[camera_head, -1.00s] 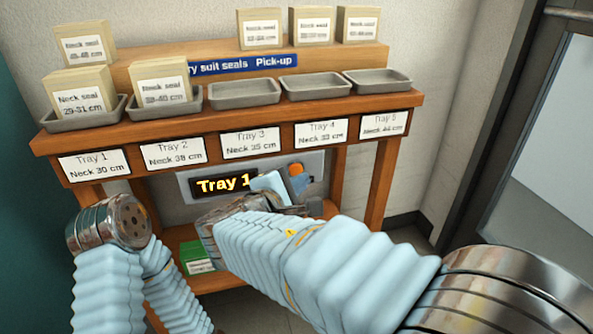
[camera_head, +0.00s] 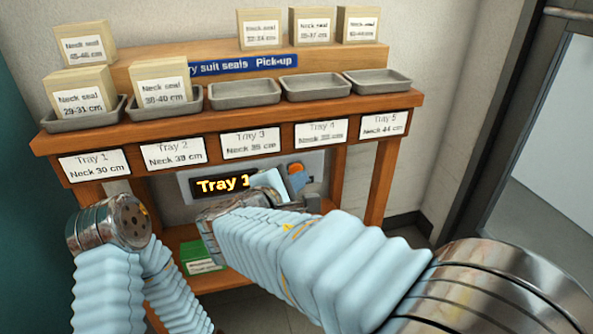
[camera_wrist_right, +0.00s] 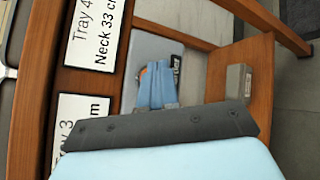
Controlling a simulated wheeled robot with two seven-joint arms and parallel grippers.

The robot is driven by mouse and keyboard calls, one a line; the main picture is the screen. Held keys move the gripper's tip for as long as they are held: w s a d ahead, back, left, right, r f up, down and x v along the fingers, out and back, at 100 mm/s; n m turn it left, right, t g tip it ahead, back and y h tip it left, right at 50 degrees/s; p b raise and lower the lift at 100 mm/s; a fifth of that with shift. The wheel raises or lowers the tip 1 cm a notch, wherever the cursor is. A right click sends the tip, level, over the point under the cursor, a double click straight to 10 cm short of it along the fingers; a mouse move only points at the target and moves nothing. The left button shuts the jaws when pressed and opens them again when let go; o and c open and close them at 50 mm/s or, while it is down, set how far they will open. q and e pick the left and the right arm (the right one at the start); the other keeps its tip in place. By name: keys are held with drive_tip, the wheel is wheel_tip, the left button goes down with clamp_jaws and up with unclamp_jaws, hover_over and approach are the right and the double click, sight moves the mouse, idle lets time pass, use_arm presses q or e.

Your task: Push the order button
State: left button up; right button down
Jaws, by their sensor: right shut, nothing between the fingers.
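The orange order button (camera_head: 296,169) is on the grey panel under the shelf, right of the lit display (camera_head: 221,185) reading "Tray 1". In the right wrist view the orange button (camera_wrist_right: 142,72) shows partly behind my blue fingers. My right gripper (camera_head: 291,181) is shut and empty, with its fingertips at the panel just below the button in the head view. It also shows in the right wrist view (camera_wrist_right: 159,68). I cannot tell whether the fingers touch the button. Part of my left arm shows at the lower left, but its gripper is not visible.
Above the panel is a wooden shelf (camera_head: 270,118) with several grey trays and tray labels. Boxes stand in the two left trays; the middle tray (camera_head: 244,94) is empty. A green box (camera_head: 200,258) sits on the lower board. A door frame is at right.

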drive_tip(key=shift+w+a, duration=0.15)
drive_tip(key=shift+w, duration=0.3)
idle(0.6)
drive_tip(key=shift+s, duration=0.1)
drive_tip(key=shift+s+d, duration=0.25)
drive_tip(key=shift+s, duration=0.5)
drive_tip(key=s, duration=0.1)
drive_tip(key=s+d+b, duration=0.1)
drive_tip(key=s, duration=0.2)
drive_tip(key=shift+s+d, duration=0.3)
drive_tip(key=shift+s, duration=0.05)
